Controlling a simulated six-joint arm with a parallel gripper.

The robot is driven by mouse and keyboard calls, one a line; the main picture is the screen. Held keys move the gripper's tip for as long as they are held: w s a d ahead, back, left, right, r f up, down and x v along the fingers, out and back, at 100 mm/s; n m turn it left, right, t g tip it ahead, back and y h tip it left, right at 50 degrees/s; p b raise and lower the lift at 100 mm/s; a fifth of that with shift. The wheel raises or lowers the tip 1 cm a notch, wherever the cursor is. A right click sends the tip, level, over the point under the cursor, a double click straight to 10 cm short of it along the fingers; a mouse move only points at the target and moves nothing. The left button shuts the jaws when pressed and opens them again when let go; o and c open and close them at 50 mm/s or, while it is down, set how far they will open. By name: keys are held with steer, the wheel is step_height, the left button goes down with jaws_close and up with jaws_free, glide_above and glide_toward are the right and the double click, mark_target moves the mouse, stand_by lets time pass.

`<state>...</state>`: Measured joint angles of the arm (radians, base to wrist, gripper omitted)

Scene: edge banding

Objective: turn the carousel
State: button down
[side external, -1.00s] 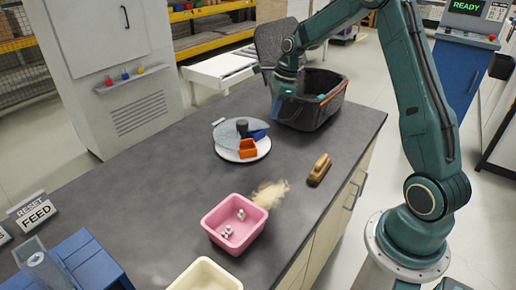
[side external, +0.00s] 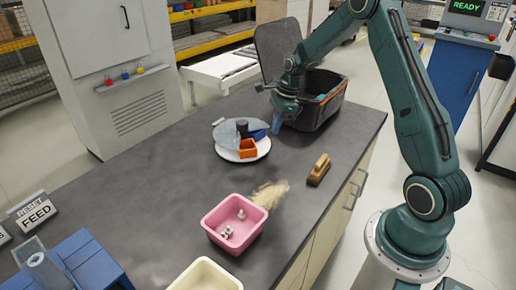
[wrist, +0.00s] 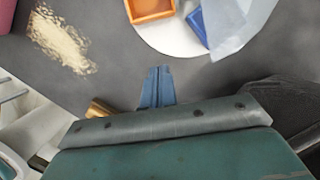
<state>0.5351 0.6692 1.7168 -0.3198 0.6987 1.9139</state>
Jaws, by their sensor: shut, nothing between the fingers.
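The carousel (side external: 227,154) is a round white plate on the grey bench. It carries an orange bin (side external: 248,147), a blue bin (side external: 257,135), a dark central knob (side external: 242,127) and a greyish translucent cover (side external: 224,134). In the wrist view the carousel (wrist: 172,42) is at the top, with the orange bin (wrist: 152,10), blue bin (wrist: 196,24) and cover (wrist: 232,28). My gripper (side external: 276,130) is just right of the carousel, pointing down. In the wrist view its blue fingers (wrist: 158,72) are together and empty, a little short of the plate's edge.
A wooden brush (side external: 319,169), sawdust (side external: 270,193), a pink bin (side external: 218,238) with small metal parts and a cream bin (side external: 190,279) lie nearer. The bench left of the carousel is clear.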

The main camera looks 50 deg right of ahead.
mark_target(246, 157)
steer(key=x, duration=0.4)
steer(key=shift+f, duration=0.1)
steer(key=shift+w+a, duration=0.95)
steer(key=shift+a, duration=0.2)
steer(key=shift+w+a, duration=0.3)
steer(key=shift+a, duration=0.15)
steer(key=shift+a+m, duration=0.45)
steer(key=shift+m, duration=0.85)
steer(key=shift+a+h, duration=0.1)
steer(key=shift+h, duration=0.2)
steer(key=shift+w+a+m, duration=0.15)
steer(key=shift+a+m, duration=0.15)
steer(key=shift+a, duration=0.3)
steer(key=shift+w+a+m+t, duration=0.15)
steer(key=shift+a+m+t, duration=0.15)
steer(key=shift+a+m, duration=0.3)
steer(key=shift+w+a, duration=0.7)
steer(key=shift+a, duration=0.25)
